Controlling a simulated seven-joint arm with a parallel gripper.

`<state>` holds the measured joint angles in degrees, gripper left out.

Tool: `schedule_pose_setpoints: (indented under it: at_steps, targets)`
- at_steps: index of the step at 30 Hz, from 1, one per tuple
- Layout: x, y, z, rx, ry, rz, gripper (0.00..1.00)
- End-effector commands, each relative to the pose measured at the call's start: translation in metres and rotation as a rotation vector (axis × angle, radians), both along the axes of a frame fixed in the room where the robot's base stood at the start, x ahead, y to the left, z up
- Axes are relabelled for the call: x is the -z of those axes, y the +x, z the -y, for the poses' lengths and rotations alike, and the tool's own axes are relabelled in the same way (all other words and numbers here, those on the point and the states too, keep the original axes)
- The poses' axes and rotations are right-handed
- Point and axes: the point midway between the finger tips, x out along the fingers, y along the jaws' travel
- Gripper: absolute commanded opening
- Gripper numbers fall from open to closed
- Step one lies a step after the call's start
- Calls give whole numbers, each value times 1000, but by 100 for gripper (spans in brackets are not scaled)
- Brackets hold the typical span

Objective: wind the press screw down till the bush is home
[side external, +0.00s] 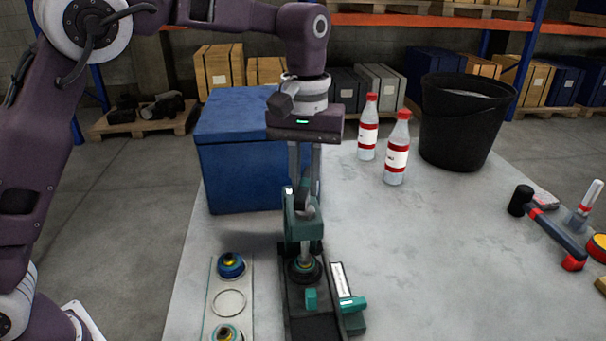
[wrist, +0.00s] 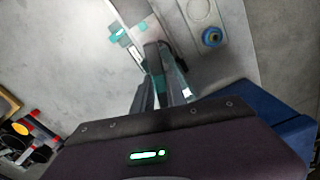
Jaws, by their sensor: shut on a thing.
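The green press (side external: 303,228) stands upright on a dark base (side external: 300,320) near the front of the table. My gripper (side external: 304,190) points straight down over it, its fingers shut at the top of the press, on the press screw, which they mostly hide. Below the press head, a dark round piece with a yellowish centre (side external: 305,268) sits on the base; I take it for the bush's seat, and cannot tell how deep the bush sits. In the wrist view the fingers (wrist: 158,50) meet over the press, whose teal parts (wrist: 122,32) show beyond them.
A pale plate (side external: 214,312) left of the press carries two blue-and-yellow round parts and an empty ring. A teal-ended gauge-like piece (side external: 345,290) lies right of the base. A blue box (side external: 235,160), bottles (side external: 397,150) and black bucket (side external: 460,125) stand behind. A hammer (side external: 548,228) lies right.

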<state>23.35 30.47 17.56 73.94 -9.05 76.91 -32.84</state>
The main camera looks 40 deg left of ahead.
Motion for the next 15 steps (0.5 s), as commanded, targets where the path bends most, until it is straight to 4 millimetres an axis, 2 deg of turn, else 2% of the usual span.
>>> schedule_pose_setpoints:
  at_steps: [9,15]
  targets:
    - [0,0,-1,78,1,2,0]
    - [3,0,-1,471,0,0,0]
